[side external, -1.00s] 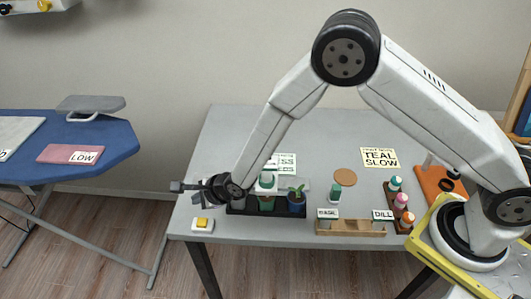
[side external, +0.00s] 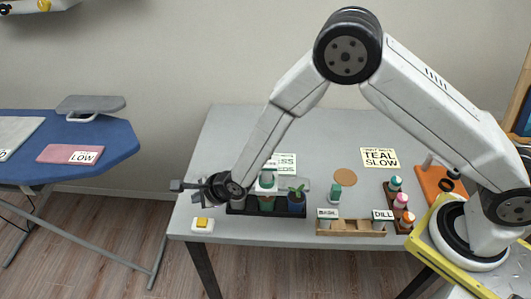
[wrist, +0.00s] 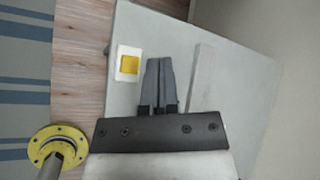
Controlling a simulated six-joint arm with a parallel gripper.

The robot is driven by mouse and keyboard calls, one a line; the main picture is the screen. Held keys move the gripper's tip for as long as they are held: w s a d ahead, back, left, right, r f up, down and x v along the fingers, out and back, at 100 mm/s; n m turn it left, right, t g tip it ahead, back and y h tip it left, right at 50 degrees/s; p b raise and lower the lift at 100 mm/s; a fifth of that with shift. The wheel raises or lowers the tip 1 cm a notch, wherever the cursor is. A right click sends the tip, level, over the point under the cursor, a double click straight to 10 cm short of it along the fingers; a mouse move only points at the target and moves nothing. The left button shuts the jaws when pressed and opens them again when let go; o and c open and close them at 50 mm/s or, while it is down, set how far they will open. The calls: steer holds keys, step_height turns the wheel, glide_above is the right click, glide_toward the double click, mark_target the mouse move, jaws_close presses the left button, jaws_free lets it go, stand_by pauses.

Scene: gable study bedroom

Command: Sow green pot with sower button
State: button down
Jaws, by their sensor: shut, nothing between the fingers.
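The sower button (side external: 202,223) is a yellow square on a white base near the table's front left corner. It also shows in the wrist view (wrist: 129,65), just left of my fingertips. My gripper (side external: 180,186) is shut and empty, near the button and apart from it in the picture; its height above the table is hard to judge. The shut fingers also show in the wrist view (wrist: 160,64). A green pot (side external: 267,203) stands in a dark tray (side external: 238,209), right of my wrist. A white and green part (side external: 267,181) shows above it. My wrist hides the tray's left part.
A wooden rack (side external: 350,228) has labels, one reading DILL. Several bottles and a TEAL SLOW card (side external: 380,158) are farther right. The back left tabletop is clear.

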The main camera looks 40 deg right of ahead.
mark_target(205, 222)
steer(key=shift+f, duration=3.55)
steer(key=shift+f, duration=0.9)
stand_by(0.5)
steer(key=shift+r, duration=0.85)
steer(key=shift+r, duration=0.15)
steer(key=shift+r, duration=2.4)
